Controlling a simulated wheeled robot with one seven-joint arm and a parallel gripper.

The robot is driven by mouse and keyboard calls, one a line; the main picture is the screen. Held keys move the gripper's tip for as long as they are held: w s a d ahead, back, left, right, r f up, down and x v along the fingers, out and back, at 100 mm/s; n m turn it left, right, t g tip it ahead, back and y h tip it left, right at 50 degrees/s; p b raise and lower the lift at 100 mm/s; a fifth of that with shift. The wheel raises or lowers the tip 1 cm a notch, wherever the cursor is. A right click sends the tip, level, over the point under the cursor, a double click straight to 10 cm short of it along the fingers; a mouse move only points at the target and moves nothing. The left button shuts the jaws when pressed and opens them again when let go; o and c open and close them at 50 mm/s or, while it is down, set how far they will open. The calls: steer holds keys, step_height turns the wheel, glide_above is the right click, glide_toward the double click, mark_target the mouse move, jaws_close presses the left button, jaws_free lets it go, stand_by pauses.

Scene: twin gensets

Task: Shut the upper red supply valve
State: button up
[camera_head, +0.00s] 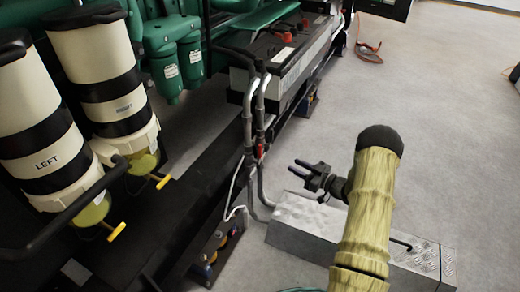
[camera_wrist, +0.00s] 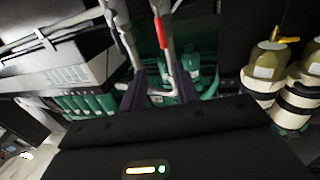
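A small red valve handle (camera_head: 261,150) sits on the grey pipes in the middle of the head view. I cannot tell which is the upper valve. My gripper (camera_head: 293,167) is to the right of the pipes, fingers pointing left at them and apart from the red handle. In the wrist view my gripper (camera_wrist: 160,68) has its two dark fingers spread, with nothing clearly held between them.
Grey pipes (camera_head: 248,110) run down beside the black frame. Two striped filters, LEFT (camera_head: 45,160) and RIGHT (camera_head: 124,108), stand at left with yellow handles. A grey metal step (camera_head: 300,222) lies below my arm. Open floor (camera_head: 450,130) is at right.

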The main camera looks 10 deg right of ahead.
mark_target(261, 150)
steer(key=shift+s+f, duration=0.1)
steer(key=shift+s, duration=0.15)
steer(key=b+x, duration=0.4)
steer(key=x, duration=1.3)
steer(key=shift+w+a+b, duration=0.15)
steer(key=shift+a+b, duration=0.05)
steer(key=shift+b, duration=0.15)
steer(key=shift+c, duration=0.2)
jaws_close()
